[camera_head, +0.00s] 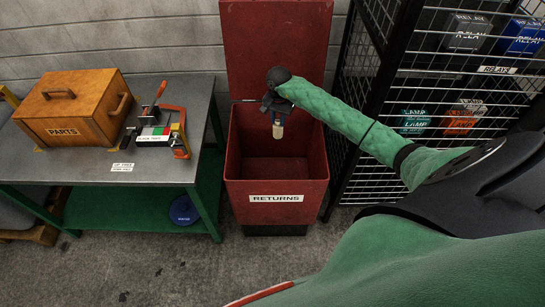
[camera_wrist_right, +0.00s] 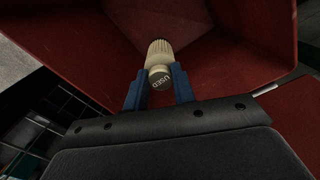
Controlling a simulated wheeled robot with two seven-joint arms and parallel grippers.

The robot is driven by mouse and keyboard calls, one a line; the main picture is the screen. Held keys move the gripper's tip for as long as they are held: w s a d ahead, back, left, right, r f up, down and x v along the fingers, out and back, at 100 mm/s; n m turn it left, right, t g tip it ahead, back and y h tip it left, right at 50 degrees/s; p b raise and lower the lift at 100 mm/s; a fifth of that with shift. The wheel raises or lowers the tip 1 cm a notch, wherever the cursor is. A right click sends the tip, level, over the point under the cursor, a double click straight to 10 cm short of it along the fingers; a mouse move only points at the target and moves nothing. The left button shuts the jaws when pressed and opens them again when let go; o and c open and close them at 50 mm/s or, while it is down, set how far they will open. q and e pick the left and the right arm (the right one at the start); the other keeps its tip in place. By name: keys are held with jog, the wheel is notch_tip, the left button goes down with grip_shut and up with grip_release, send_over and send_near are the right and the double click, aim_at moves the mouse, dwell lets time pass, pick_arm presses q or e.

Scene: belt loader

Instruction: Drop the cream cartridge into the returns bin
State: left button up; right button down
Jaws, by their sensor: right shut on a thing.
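The cream cartridge (camera_wrist_right: 159,62) is held between the blue fingers of my right gripper (camera_wrist_right: 159,86) in the right wrist view. Its dark end face reads "USED". In the head view the cartridge (camera_head: 278,130) hangs below my right gripper (camera_head: 276,116), over the mouth of the returns bin. The returns bin (camera_head: 277,198) is a red open box with a "RETURNS" label and a raised lid behind. In the right wrist view the bin's red walls (camera_wrist_right: 240,48) surround the cartridge. My left gripper is not in view.
A grey-topped bench (camera_head: 150,172) stands left of the bin, with a wooden parts box (camera_head: 75,105) and a small clamp fixture (camera_head: 160,130). A black mesh rack (camera_head: 390,100) with relay and lamp boxes stands close on the right. Bare floor (camera_head: 150,260) lies in front.

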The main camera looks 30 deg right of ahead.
jog(key=shift+f, duration=0.65)
jog(key=c, duration=1.1)
grip_release()
jog(key=shift+r, duration=0.45)
notch_tip(320, 180, up, 6)
jog(key=shift+f+p, duration=0.1)
jog(key=shift+p, duration=0.65)
jog(key=shift+r, duration=0.5)
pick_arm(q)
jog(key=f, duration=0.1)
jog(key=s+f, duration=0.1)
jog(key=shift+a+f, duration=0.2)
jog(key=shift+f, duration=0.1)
